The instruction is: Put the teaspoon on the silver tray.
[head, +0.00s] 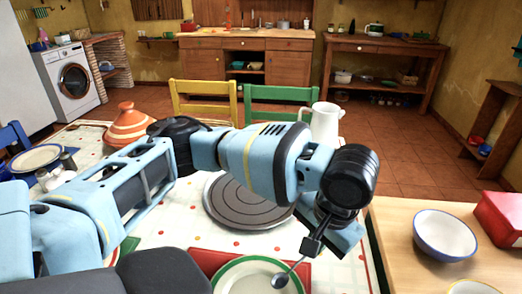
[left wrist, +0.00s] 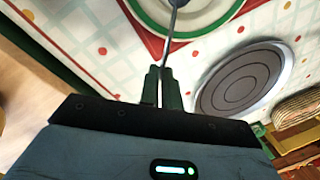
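My left gripper (head: 310,247) is shut on the handle of the teaspoon (head: 280,281), whose bowl hangs down over the right edge of a green-rimmed plate. The silver tray (head: 228,215), round and grey with rings, lies on the table behind the plate, partly hidden by my arm. The left wrist view shows the tray (left wrist: 238,82) empty, to the right of the fingers. My right gripper is not in view.
The green-rimmed plate (head: 230,285) lies on a red mat (head: 205,260). A white pitcher (head: 325,122) and a striped tagine (head: 128,128) stand beyond the tray. A wooden counter (head: 400,235) with a white bowl (head: 445,236) and red box (head: 503,220) is at right.

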